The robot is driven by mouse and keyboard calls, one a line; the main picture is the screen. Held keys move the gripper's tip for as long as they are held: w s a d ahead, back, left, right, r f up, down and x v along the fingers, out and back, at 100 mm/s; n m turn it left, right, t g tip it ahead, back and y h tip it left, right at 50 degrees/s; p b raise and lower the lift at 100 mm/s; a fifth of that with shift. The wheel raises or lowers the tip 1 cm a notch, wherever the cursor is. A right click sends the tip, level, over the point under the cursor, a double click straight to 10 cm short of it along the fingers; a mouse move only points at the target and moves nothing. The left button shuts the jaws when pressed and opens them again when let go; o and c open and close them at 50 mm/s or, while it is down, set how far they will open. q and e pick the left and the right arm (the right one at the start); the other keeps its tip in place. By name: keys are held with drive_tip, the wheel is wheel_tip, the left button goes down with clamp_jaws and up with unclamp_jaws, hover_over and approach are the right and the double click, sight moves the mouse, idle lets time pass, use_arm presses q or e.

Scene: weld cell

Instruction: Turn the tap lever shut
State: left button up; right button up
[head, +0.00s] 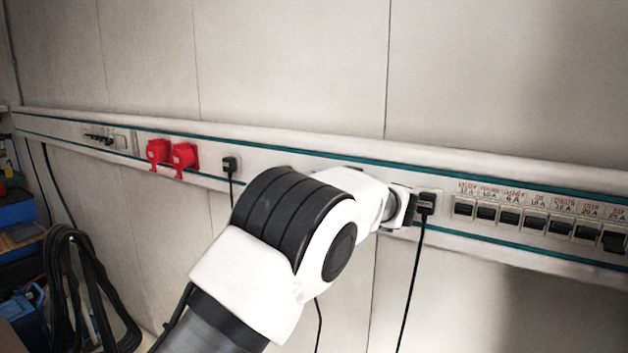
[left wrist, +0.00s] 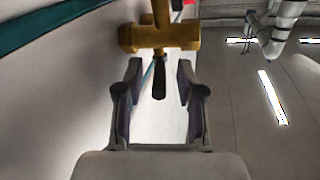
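A brass tap (left wrist: 160,36) shows at the top middle of the left wrist view. Its dark lever (left wrist: 159,82) points down the picture from the tap body. My left gripper (left wrist: 160,65) is open, with one finger to each side of the lever. A gap shows between the lever and each finger, and nothing is held. In the head view my arm reaches in from the bottom towards the wall; I cannot make out its fingers there. The tap is not visible in the head view. My right gripper is in neither view.
A wall rail (head: 310,160) with teal stripes carries two red sockets (head: 171,157), black plugs (head: 427,203) with hanging cords, and a row of breakers (head: 535,222). Coiled black cable (head: 75,285) hangs at lower left. The wall above the rail is bare.

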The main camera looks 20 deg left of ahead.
use_arm(q)
wheel_tip(320, 180, up, 10)
drive_tip(key=shift+f, duration=0.1)
